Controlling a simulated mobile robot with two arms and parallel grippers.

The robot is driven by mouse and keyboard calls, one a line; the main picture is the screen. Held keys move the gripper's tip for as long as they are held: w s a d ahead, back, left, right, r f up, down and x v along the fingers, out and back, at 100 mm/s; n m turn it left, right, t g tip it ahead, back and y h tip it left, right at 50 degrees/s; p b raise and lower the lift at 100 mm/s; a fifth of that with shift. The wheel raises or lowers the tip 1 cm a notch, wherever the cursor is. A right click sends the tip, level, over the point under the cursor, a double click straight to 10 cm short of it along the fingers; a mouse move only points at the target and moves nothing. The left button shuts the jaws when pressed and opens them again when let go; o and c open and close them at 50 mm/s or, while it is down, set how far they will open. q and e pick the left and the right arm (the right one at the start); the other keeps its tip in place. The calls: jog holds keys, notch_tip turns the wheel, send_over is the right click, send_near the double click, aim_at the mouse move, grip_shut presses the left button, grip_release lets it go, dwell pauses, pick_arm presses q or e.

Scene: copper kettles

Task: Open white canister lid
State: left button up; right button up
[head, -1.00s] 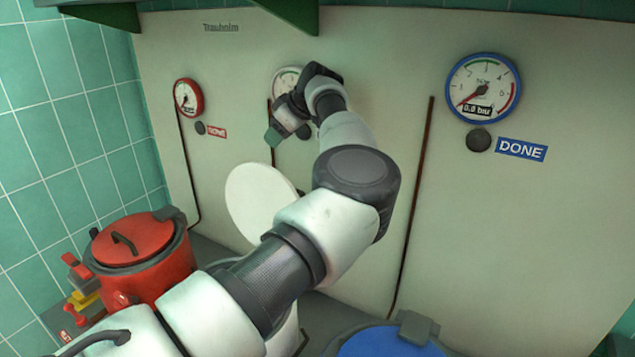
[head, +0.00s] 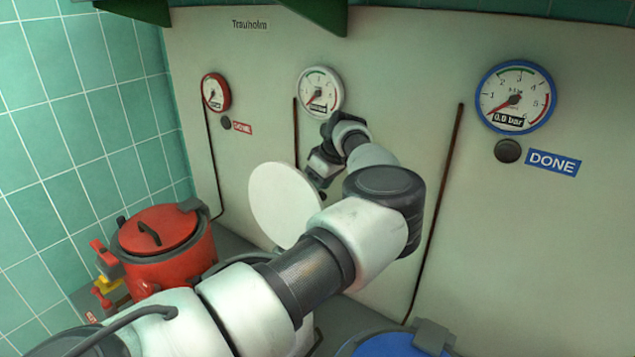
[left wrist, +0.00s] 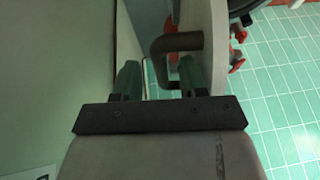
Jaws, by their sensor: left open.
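The white canister lid (head: 284,203) stands raised, nearly upright, with its round face toward me in the head view. Only a small part of the white canister (head: 303,338) shows below my arm. My left gripper (head: 318,170) is at the lid's upper right edge, partly hidden behind it. In the left wrist view my left gripper (left wrist: 160,78) is open, with a green finger on each side. The bent dark lid handle (left wrist: 176,42) extends from the pale lid (left wrist: 207,62) into the space between the fingers. Contact cannot be told. My right gripper is not in view.
A red canister (head: 160,262) with its lid shut stands on the left. A blue lid (head: 385,345) is at the bottom right. Red (head: 215,92), white (head: 319,92) and blue (head: 516,97) gauges are on the back panel. The panel is close behind my gripper.

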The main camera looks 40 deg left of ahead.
pick_arm(q)
jog(key=shift+a+f, duration=0.1)
jog(key=shift+f, duration=0.15)
grip_shut()
